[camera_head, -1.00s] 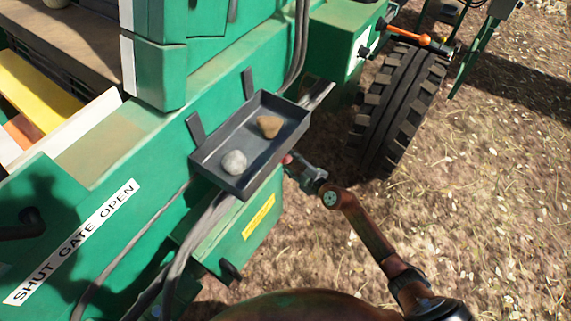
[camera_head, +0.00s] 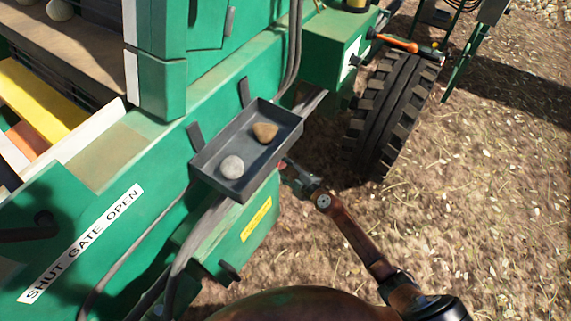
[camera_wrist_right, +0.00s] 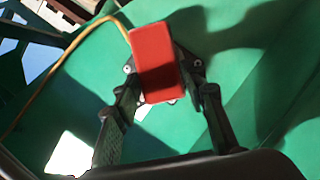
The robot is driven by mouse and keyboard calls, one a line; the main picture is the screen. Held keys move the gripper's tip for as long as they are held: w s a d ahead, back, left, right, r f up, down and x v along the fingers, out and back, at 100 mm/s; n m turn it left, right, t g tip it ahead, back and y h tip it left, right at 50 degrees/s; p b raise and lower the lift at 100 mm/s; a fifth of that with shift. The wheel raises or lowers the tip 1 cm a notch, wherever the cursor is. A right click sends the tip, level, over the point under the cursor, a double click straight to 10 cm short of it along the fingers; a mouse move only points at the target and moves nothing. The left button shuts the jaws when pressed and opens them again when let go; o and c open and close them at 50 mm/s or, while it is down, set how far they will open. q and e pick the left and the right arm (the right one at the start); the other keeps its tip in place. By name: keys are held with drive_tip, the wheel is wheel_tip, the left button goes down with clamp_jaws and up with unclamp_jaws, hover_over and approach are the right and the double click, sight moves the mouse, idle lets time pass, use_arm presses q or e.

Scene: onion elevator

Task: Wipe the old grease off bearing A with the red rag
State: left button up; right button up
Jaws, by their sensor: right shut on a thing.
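My right gripper (camera_head: 291,172) is beside the green machine, just below and right of the grey tray, and mostly small and dark in the head view. In the right wrist view its two fingers (camera_wrist_right: 157,82) are shut on a red block-shaped thing, which I take for the red rag (camera_wrist_right: 155,55). A green machine face is behind it. Dark parts with small bolt heads show around the rag, partly hidden by it; I cannot tell whether they are bearing A. No grease can be made out. My left gripper is not in view.
A grey tray (camera_head: 204,174) holding a whitish lump (camera_head: 232,167) and a brown lump (camera_head: 265,132) sticks out from the green machine (camera_head: 150,205). A large black tyre (camera_head: 392,112) stands at the right. A tan cable (camera_wrist_right: 55,65) runs at left in the wrist view. Straw-strewn ground is open at right.

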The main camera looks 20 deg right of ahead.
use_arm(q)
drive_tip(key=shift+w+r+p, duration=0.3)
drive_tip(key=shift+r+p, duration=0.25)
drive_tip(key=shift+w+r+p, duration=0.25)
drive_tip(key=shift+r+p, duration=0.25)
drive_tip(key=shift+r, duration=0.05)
use_arm(e)
drive_tip(key=shift+s+a+f, duration=0.1)
drive_tip(key=shift+s+a, duration=1.05)
drive_tip(key=shift+a, duration=0.25)
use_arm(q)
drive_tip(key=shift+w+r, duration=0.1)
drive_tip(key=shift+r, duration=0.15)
use_arm(e)
drive_tip(key=s+d, duration=0.3)
drive_tip(key=s, duration=0.1)
drive_tip(key=shift+s+d, duration=0.35)
drive_tip(key=shift+d, duration=0.05)
use_arm(q)
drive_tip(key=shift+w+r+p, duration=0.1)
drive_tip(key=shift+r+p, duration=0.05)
drive_tip(key=shift+p, duration=0.25)
use_arm(e)
drive_tip(key=shift+s+d, duration=0.9)
drive_tip(key=shift+s, duration=0.3)
